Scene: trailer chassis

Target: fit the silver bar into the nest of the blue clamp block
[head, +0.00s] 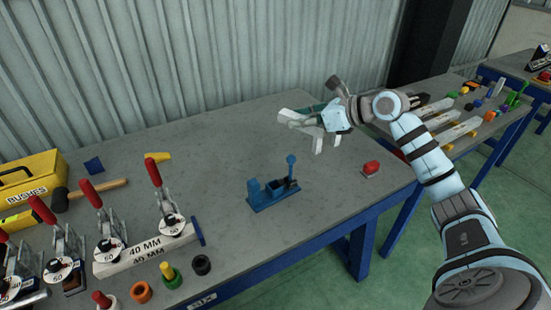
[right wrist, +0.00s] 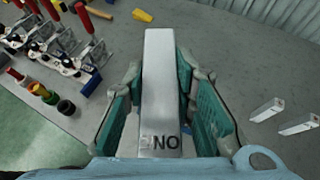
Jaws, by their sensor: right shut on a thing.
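The silver bar (right wrist: 160,85) is held lengthwise between the green-padded fingers of my right gripper (right wrist: 160,90), with the letters "NO" on its near end. In the head view my right gripper (head: 312,115) is above the back right of the bench, shut on the bar. The blue clamp block (head: 272,193) stands on the bench below and to the left of the gripper, well apart from it. It has an upright lever with a round knob at its right end. The inside of its nest is too small to make out. My left gripper is not in view.
Two more pale bars lie on the bench in the right wrist view (right wrist: 283,118). Red-handled toggle clamps (head: 165,200), coloured bushes and a yellow box (head: 30,180) fill the left. The bench around the clamp block is clear.

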